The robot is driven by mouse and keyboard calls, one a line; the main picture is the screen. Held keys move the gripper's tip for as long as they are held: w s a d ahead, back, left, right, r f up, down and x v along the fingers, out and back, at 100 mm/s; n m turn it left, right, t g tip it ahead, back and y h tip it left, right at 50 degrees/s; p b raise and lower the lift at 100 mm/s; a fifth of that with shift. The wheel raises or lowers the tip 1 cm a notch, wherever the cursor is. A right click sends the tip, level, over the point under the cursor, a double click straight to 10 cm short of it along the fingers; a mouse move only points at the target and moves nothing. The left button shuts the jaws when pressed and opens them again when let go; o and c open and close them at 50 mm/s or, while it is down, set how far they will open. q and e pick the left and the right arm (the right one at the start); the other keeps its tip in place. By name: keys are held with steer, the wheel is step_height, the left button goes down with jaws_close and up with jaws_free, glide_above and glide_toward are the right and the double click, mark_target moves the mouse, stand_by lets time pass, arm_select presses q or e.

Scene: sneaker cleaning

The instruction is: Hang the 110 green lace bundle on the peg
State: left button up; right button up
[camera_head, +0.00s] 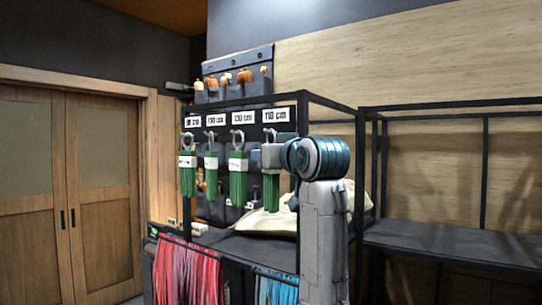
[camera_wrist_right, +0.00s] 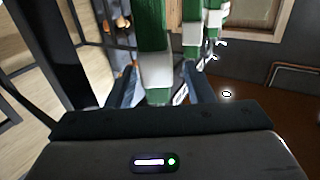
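The rightmost green lace bundle (camera_head: 271,192) hangs upright below the 110 label (camera_head: 276,115), with its pale ring up at the peg there. Whether the ring is fully seated is too small to tell. My right gripper (camera_head: 272,156) is at the bundle's white band, coming from the right. In the right wrist view, the white band (camera_wrist_right: 155,72) is between the two fingers of the gripper (camera_wrist_right: 161,80). A narrow gap shows beside the right finger, so the fingers look open around the bundle. My left gripper is out of view.
Three more green bundles hang to the left, the nearest one (camera_head: 238,178) close beside my gripper. Red laces (camera_head: 185,270) and blue laces (camera_head: 275,288) hang below. The black rack frame (camera_head: 303,110) stands at the right. An empty dark shelf (camera_head: 450,246) is farther right.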

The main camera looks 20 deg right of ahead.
steer(key=s+d+b, duration=0.1)
steer(key=s+b, duration=0.5)
steer(key=s, duration=0.4)
steer(key=shift+s+d, duration=0.3)
steer(key=shift+s, duration=0.05)
